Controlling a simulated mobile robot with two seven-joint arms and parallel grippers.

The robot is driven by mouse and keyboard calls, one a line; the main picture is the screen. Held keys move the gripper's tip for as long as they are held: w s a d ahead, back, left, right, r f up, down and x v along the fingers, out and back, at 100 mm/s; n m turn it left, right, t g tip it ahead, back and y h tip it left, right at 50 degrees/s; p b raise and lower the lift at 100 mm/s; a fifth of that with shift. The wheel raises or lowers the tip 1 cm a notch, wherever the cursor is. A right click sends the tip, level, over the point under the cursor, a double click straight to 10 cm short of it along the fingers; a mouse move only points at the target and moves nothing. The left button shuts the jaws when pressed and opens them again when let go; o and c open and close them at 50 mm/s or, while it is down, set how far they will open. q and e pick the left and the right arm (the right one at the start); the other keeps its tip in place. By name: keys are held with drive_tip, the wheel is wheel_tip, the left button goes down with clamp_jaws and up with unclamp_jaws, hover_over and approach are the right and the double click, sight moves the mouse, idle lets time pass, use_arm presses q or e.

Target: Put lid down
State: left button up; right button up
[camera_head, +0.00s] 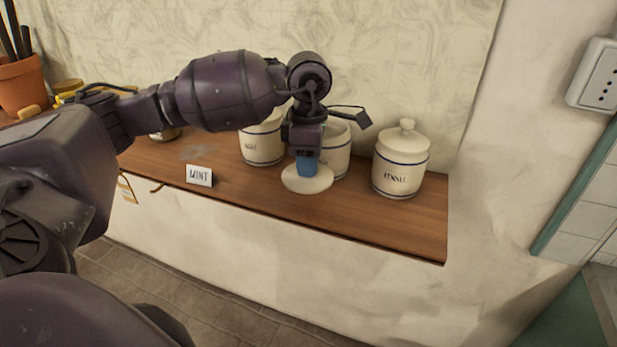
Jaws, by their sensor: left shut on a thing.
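A round cream lid (307,183) is at the wooden counter's front part, below my left gripper (307,165). The gripper points down, and its blue fingertips are shut at the top of the lid, hiding its knob. I cannot tell whether the lid touches the counter or hangs just above it. Behind it stand two cream jars with blue bands, the left jar (262,146) and the middle jar (337,150). My gripper and arm partly hide both jars and their tops. My right gripper is not in view.
A lidded jar (400,162) stands at the right on the wooden counter (400,222). A small card reading MINT (199,176) stands left of the lid. A terracotta pot (22,85) is at the far left. The counter's front right is clear.

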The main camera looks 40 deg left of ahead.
sight(309, 180)
use_arm(q)
drive_tip(key=shift+f, duration=1.9)
drive_tip(key=shift+w+f, duration=0.2)
drive_tip(key=shift+f, duration=0.3)
drive_tip(key=o, duration=0.5)
drive_tip(key=shift+f, duration=0.1)
drive_tip(key=o, duration=0.5)
drive_tip(key=shift+c, duration=0.2)
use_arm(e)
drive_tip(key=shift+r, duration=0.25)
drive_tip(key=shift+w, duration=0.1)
